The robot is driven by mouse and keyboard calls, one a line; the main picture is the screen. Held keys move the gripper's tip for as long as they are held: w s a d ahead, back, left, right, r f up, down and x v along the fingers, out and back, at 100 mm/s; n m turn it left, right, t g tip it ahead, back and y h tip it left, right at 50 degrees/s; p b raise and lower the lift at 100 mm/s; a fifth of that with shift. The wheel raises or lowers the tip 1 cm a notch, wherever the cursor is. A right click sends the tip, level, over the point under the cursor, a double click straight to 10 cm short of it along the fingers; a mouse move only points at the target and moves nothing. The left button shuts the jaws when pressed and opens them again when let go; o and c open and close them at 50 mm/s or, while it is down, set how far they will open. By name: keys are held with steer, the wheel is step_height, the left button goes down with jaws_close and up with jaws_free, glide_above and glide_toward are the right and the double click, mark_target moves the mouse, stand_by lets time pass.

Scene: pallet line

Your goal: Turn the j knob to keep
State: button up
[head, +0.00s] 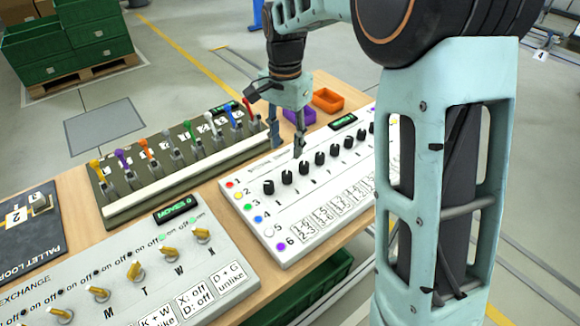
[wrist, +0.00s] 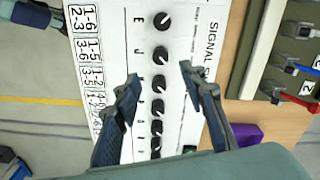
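The white signal panel (head: 283,242) lies on the wooden table, with a row of black knobs. The j knob (wrist: 160,55) is second from the top in the wrist view, beside a letter J and below the E knob (wrist: 162,21). It also shows in the head view (head: 287,177) as second from the left. Its white pointer line is too small to read surely. My gripper (wrist: 160,76) is open and empty, its fingers on either side of the knob row, near the third knob. In the head view my gripper (head: 287,146) hangs above the panel's back edge.
A dark lever board (head: 150,205) with coloured levers stands behind left. A grey panel with yellow knobs (head: 97,294) lies in front left. Purple (head: 301,116) and orange (head: 328,100) bins stand behind the panel. Printed boxes line the signal panel's front.

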mark_target(287, 173)
step_height(287, 173, down, 10)
steer(key=shift+r, duration=0.1)
stand_by(0.4)
jaws_close()
